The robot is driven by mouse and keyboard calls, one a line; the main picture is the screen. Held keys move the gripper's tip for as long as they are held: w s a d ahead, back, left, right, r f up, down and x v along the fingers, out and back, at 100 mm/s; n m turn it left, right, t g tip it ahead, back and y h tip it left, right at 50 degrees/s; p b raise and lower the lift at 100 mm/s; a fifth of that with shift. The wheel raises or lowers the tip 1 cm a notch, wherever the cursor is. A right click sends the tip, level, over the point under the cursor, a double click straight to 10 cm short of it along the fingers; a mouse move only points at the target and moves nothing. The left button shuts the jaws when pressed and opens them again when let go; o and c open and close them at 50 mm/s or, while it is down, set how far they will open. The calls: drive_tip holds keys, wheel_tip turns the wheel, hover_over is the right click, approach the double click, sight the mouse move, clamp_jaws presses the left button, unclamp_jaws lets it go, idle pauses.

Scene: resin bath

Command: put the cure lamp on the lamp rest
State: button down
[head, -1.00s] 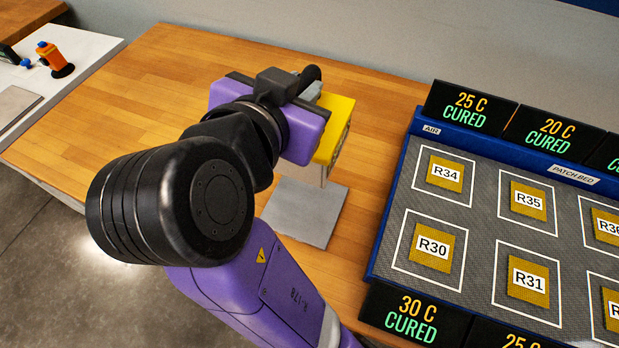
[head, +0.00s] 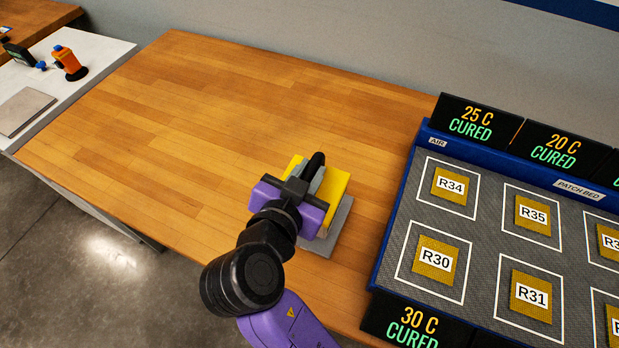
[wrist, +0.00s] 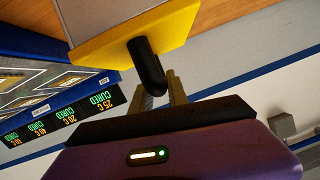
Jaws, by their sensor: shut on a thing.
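The cure lamp, a yellow block (head: 335,188) with a black handle, is held by my gripper (head: 308,184). In the wrist view the lamp's yellow body (wrist: 170,33) is at the top, and the gripper's fingers (wrist: 160,88) are shut on its black handle. The lamp rest, taken to be the flat grey square plate (head: 342,228) on the wooden table, lies under the lamp in the head view. The lamp and gripper hide much of the plate. I cannot tell whether the lamp touches it or hovers just above.
The blue-edged patch bed (head: 392,228) with labelled patches and black CURED signs (head: 475,120) stands close to the right. The wooden table (head: 170,130) is clear to the left. A white table (head: 95,55) at far left holds an orange tool (head: 70,63) and a grey plate (head: 24,110).

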drive_tip(key=shift+f, duration=1.5)
drive_tip(key=c, duration=1.3)
unclamp_jaws()
drive_tip(key=b+v, duration=0.1)
drive_tip(key=v, duration=1.1)
drive_tip(key=shift+b, duration=0.3)
